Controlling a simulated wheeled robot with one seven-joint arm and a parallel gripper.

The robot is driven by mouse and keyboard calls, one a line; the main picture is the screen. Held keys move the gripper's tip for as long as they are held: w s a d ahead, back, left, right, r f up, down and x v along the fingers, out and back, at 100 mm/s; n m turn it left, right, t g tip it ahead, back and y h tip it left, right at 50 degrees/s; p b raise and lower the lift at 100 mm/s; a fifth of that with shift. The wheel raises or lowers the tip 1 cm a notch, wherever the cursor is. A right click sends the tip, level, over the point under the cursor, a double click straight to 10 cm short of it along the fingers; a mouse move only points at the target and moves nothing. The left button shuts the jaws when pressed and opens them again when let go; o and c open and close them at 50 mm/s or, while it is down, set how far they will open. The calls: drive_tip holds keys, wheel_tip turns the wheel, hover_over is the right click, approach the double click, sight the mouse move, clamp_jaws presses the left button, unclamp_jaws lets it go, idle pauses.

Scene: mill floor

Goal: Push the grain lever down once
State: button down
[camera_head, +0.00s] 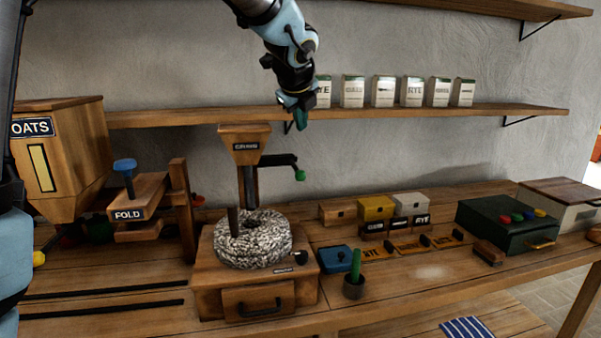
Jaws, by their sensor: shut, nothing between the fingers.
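The wooden hopper labelled like "GRAINS" (245,145) stands above a speckled grey millstone (253,240) on a wooden box base. The grain lever (278,161) is a dark arm sticking out to the right of the hopper, with a green knob (299,175) hanging at its end. My gripper (300,121) points down from above, shut and empty. In the picture it is above the lever's green knob, with a visible gap between them. How far it is from the lever in depth is hard to tell.
An oats bin (75,150) and a "FOLD" press (137,195) stand at the left. A shelf (420,113) with several labelled cartons runs behind my gripper.

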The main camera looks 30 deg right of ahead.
drive_tip(key=b, duration=0.6)
hover_over(301, 176)
wheel_tip(301, 176, down, 7)
drive_tip(key=shift+w+d, duration=0.1)
drive_tip(key=shift+w, duration=0.05)
drive_tip(key=shift+f+b, duration=0.5)
drive_tip(key=shift+f, duration=0.15)
idle(1.0)
drive_tip(key=shift+f, duration=0.4)
drive_tip(key=shift+f+b, duration=2.1)
drive_tip(key=shift+f, duration=0.25)
idle(2.5)
